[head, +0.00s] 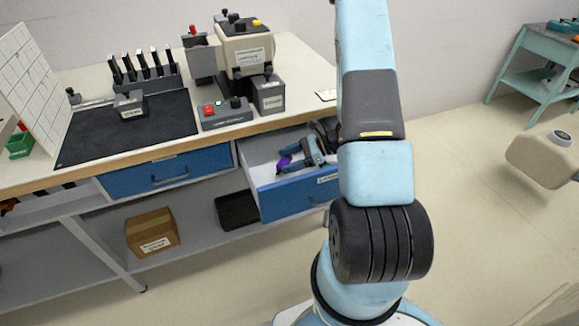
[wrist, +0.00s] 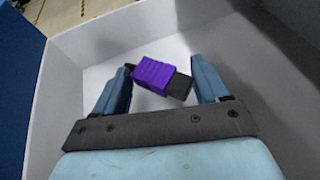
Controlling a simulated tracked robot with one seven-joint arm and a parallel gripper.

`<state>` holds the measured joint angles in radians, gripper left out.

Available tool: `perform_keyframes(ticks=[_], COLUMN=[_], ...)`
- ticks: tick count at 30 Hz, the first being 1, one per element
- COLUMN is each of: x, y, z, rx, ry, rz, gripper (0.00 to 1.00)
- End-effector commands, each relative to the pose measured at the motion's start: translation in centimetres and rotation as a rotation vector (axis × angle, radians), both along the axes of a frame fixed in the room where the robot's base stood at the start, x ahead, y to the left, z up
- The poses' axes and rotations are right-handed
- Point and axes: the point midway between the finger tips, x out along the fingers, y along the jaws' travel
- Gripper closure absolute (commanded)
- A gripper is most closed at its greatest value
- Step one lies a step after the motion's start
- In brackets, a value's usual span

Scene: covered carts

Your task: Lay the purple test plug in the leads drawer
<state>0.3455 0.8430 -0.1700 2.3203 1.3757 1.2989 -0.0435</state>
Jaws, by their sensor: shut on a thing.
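The leads drawer (head: 292,200) is the open blue-fronted drawer under the bench; its pale inner walls also fill much of the wrist view (wrist: 215,35). My gripper (head: 291,159) reaches down into it. In the wrist view my gripper (wrist: 162,72) is shut on the purple test plug (wrist: 153,75), which has a black end toward the right finger. The plug also shows as a small purple patch in the head view (head: 283,162). It lies within the drawer's walls, tilted slightly. I cannot tell whether it touches the drawer floor.
Another blue drawer (head: 168,173) on the left is shut. The bench top holds a black mat (head: 150,135), a beige device (head: 246,50) and small boxes. A cardboard box (head: 153,232) and a black tray (head: 235,210) sit on the lower shelf.

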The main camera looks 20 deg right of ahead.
Motion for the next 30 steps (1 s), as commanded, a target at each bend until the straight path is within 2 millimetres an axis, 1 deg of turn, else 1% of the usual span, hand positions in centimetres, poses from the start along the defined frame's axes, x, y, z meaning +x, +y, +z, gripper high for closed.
perform_keyframes(ticks=[6, 9, 17, 25, 26, 30], x=[0.0, 0.0, 0.0, 0.0, 0.0, 0.0], y=[0.0, 0.0, -0.1, -0.1, -0.1, -0.1], z=[-2.5, -3.1, -3.2, -3.8, -3.7, -3.7], rx=[0.001, 0.001, 0.000, 0.000, 0.000, 0.000], ry=[0.003, 0.003, 0.001, 0.001, 0.001, 0.001], rz=[0.000, -0.001, -0.003, -0.003, -0.001, -0.001], gripper=[0.56, 0.56, 0.56, 0.56, 0.24, 0.10])
